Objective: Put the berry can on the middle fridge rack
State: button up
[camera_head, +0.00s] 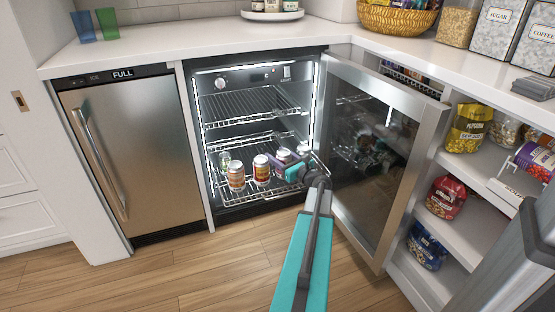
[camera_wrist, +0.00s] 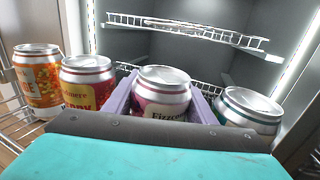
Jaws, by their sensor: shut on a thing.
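My gripper (camera_head: 288,164) is inside the open fridge. In the wrist view its purple fingers (camera_wrist: 204,106) are shut on a silver-topped can with a dark pink label (camera_wrist: 163,92). Its label begins "Fizzco"; the flavour word is hidden, but the colour fits the berry can. The held can is upright, among other cans; its base is hidden, so I cannot tell whether it touches a rack. The fridge has an upper wire rack (camera_head: 246,103) that is empty and a lower wire rack (camera_head: 222,196) around the cans.
An orange can (camera_head: 236,177) and a red-and-yellow can (camera_head: 261,170) stand left of the held can. A can with a teal band (camera_wrist: 250,108) is close on the right. The open fridge door (camera_head: 375,150) stands right of my arm. Open pantry shelves (camera_head: 465,225) lie beyond it.

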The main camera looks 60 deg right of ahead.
jog(key=shift+f, duration=0.2)
jog(key=o, duration=1.1)
jog(key=shift+s+a+r, duration=0.1)
jog(key=shift+s+a, duration=0.1)
jog(key=shift+s, duration=0.25)
jog(key=p+v, duration=0.3)
jog(key=v, duration=0.8)
